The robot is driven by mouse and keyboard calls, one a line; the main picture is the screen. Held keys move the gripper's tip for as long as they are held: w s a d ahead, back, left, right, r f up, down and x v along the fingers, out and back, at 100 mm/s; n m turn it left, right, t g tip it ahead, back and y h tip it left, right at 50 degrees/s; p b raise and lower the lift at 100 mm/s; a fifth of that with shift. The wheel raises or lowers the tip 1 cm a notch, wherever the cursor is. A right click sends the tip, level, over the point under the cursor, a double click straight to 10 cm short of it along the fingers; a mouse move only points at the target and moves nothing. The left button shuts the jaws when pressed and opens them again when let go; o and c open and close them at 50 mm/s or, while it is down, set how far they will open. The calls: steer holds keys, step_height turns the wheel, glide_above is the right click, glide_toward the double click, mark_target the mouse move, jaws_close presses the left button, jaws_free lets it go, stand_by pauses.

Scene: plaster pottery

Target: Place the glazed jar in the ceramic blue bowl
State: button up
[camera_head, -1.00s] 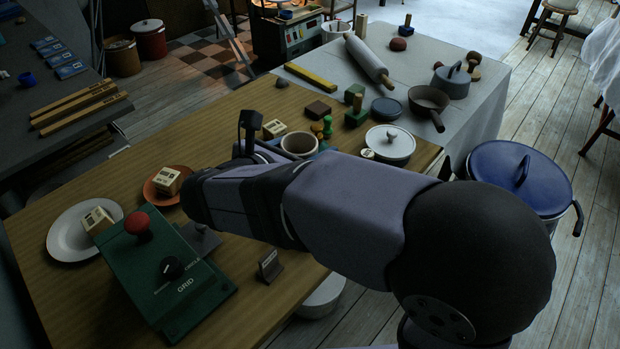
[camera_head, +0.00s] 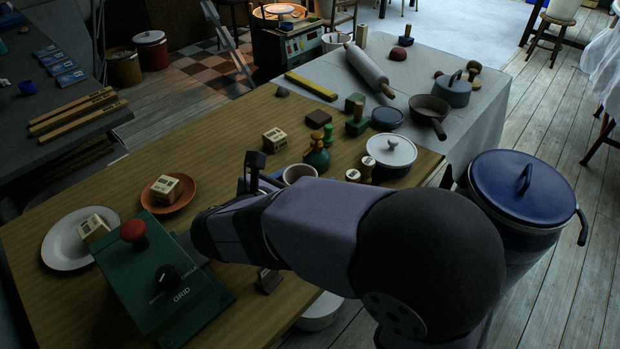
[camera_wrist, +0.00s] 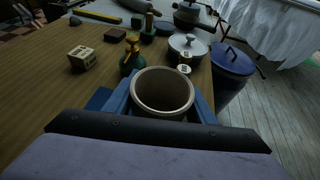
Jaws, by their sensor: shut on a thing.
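A cream, open-mouthed jar (camera_wrist: 162,92) with a darker inside is between the blue fingers of my gripper (camera_wrist: 160,108) in the wrist view. My gripper is shut on it. In the head view the jar's rim (camera_head: 299,173) shows above my arm, which hides most of it. I cannot tell how high it is above the table. A dark blue round dish (camera_head: 387,117) stands farther back, at the grey table's near edge, and also shows in the wrist view (camera_wrist: 166,29). It may be the blue bowl; I cannot tell surely.
A green bottle (camera_head: 317,157) stands close behind the jar. A white lidded pot (camera_head: 391,152), small wooden stoppers (camera_head: 353,175) and a lettered cube (camera_head: 274,139) are nearby. A green control box (camera_head: 165,275) is at the front left. A blue lidded bin (camera_head: 520,190) stands at the right.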

steer(key=shift+f, duration=0.15)
steer(key=shift+f, duration=0.3)
steer(key=o, duration=1.1)
steer(key=shift+o, duration=0.2)
steer(key=shift+r, duration=0.1)
steer(key=shift+r, duration=0.25)
steer(key=shift+s+a+r, duration=0.15)
steer(key=shift+r, duration=0.15)
steer(key=p+v, duration=0.1)
steer(key=v, duration=1)
steer(key=shift+s+a+p, duration=0.2)
steer(key=shift+p, duration=0.15)
